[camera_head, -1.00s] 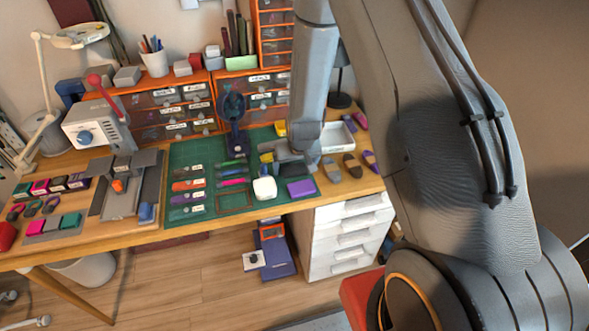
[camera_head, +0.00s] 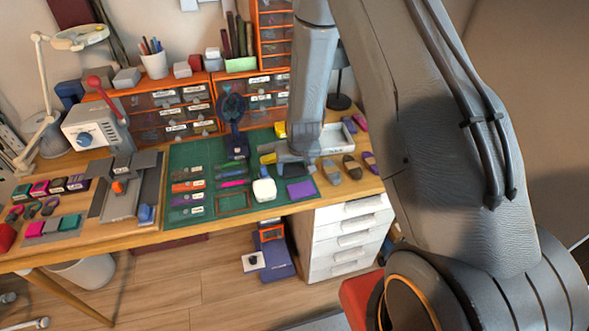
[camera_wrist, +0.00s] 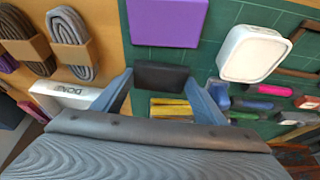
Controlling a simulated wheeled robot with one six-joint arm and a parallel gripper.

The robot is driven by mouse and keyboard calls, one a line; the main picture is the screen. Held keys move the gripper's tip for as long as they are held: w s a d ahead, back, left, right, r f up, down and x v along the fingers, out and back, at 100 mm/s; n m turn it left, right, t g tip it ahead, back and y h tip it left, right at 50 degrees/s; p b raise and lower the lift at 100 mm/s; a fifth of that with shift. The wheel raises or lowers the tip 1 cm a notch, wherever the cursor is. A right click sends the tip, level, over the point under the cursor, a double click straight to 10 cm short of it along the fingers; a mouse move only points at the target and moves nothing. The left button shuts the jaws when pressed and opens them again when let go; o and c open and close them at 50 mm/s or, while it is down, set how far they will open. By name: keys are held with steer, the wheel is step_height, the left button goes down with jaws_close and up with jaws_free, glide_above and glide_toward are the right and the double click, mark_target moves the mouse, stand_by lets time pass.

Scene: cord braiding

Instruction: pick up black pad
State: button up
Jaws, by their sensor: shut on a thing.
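The black pad (camera_wrist: 161,75) sits between the two fingers of my gripper (camera_wrist: 160,84) in the wrist view, and the gripper is shut on it. In the head view my gripper (camera_head: 294,158) is at the right part of the green mat, and the pad is hard to make out there. Whether the pad touches the mat is hard to tell.
A purple pad (camera_wrist: 168,22) and a white block (camera_wrist: 252,53) lie close by on the green mat (camera_head: 183,153). Yellow pieces (camera_wrist: 171,107) show beyond the black pad. A white tray (camera_head: 337,139) and cord bundles (camera_head: 331,171) are to the right.

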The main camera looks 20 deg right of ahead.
step_height(320, 180, up, 8)
steer(key=p, duration=0.1)
steer(key=b, duration=0.2)
glide_toward(294, 172)
steer(key=s+f, duration=0.2)
steer(key=s, duration=0.1)
steer(key=s+f, duration=0.2)
steer(key=shift+s+d+f, duration=0.1)
steer(key=shift+s+d, duration=0.15)
steer(key=shift+d, duration=0.05)
steer(key=shift+s+a, duration=0.1)
steer(key=shift+s, duration=0.2)
